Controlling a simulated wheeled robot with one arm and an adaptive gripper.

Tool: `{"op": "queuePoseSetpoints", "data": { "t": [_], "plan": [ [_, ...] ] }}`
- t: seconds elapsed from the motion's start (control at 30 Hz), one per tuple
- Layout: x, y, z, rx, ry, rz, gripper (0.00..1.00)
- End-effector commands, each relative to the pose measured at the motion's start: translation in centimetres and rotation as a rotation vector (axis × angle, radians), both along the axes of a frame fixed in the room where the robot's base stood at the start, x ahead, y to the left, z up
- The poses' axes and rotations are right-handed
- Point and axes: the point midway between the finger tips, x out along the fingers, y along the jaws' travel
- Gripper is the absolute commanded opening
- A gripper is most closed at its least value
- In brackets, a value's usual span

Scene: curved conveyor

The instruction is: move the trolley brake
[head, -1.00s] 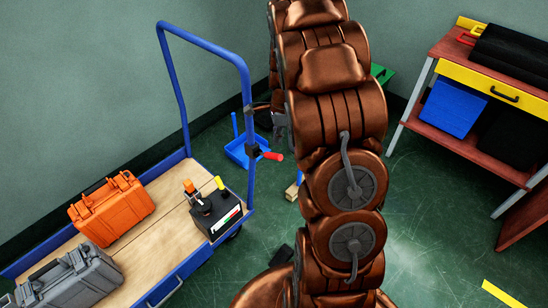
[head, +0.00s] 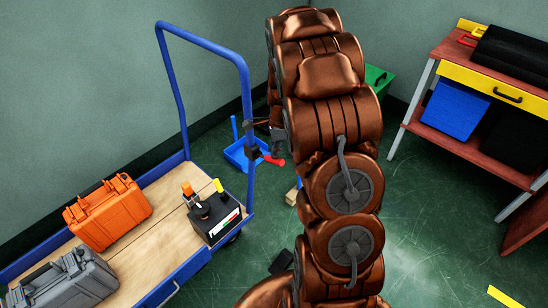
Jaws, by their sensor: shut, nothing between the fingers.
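The blue trolley (head: 182,272) stands at the left, its tall push handle (head: 170,75) at its far right end. The brake lever with a red grip (head: 274,161) sits low on the right post of the handle. It sticks out to the right and tilts slightly down. My gripper (head: 266,123) is shut and empty beside that post, just above the lever. My copper arm hides much of the gripper, and I cannot tell whether it touches the lever.
On the trolley bed are an orange case (head: 108,212), a grey case (head: 70,282) and a black box (head: 213,216). A blue dustpan (head: 236,155) lies behind the post. A workbench (head: 475,140) with a blue bin (head: 455,108) stands at the right.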

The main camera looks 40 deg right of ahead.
Motion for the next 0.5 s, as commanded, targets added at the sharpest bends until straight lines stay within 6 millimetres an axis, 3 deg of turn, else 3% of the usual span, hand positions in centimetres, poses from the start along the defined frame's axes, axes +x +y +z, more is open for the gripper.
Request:
{"op": "queuePoseSetpoints", "data": {
  "t": [0.5],
  "plan": [
    [-0.1,0.1,-4.2,0.002,0.001,0.000,0.00]
  ]
}}
